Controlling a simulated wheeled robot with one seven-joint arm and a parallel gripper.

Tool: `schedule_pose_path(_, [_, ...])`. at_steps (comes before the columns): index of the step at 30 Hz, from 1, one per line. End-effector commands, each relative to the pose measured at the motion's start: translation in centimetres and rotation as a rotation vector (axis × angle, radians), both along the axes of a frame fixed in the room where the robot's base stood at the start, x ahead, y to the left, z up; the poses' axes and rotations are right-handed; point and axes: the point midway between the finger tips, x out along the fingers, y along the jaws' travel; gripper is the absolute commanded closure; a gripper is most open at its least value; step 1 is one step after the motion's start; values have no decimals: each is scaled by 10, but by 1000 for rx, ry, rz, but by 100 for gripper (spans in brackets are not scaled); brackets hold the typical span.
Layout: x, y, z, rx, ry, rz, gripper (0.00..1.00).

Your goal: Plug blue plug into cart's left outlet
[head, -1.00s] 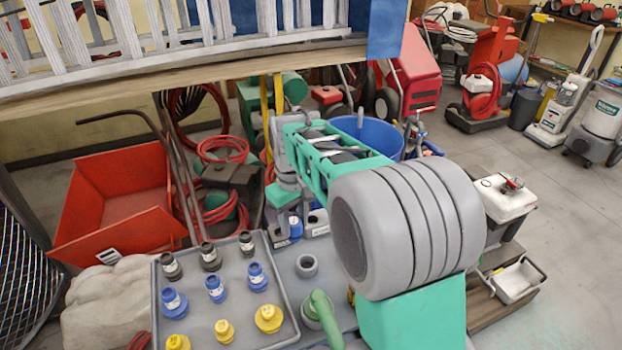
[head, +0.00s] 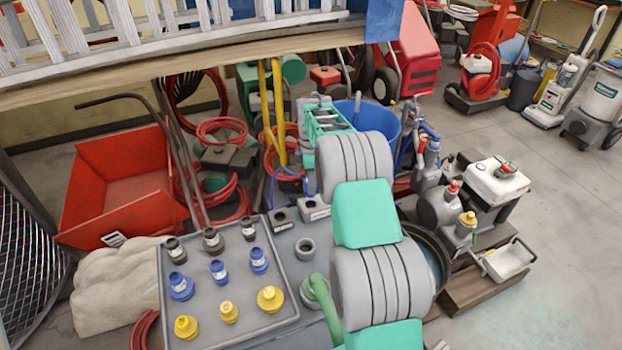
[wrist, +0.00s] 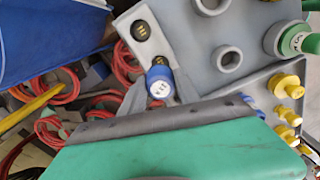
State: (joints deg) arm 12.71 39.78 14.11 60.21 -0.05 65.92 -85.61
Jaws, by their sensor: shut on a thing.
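The blue plug (wrist: 159,80), with a white label, is between the grey fingers of my gripper (wrist: 160,74) in the wrist view. My gripper is shut on it. The cart's two outlet blocks stand side by side in the head view: the left outlet (head: 283,217) with a dark empty hole, and the right outlet (head: 313,209). In the wrist view the plug overlaps the left outlet, and the other outlet (wrist: 141,30) is clear. The plug looks apart from the outlet; the exact gap cannot be told. My arm hides gripper and plug in the head view.
A grey tray (head: 205,318) on the cart holds several black, blue and yellow fittings. A grey ring (head: 305,247) and a green hose (head: 322,295) stand beside the outlets. A blue tub (head: 370,115) and red hoses lie behind. A wooden rail overhangs the back.

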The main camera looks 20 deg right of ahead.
Motion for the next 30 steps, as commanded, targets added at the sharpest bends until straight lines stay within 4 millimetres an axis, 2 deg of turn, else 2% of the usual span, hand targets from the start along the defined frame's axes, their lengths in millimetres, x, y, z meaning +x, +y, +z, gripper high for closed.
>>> schedule_pose_path(8, [0,0,-25,0,0,0,100])
schedule_pose_path(9, [0,0,-20,-1,-2,0,100])
schedule_pose_path(30, [0,-1,-20,0,-1,-1,100])
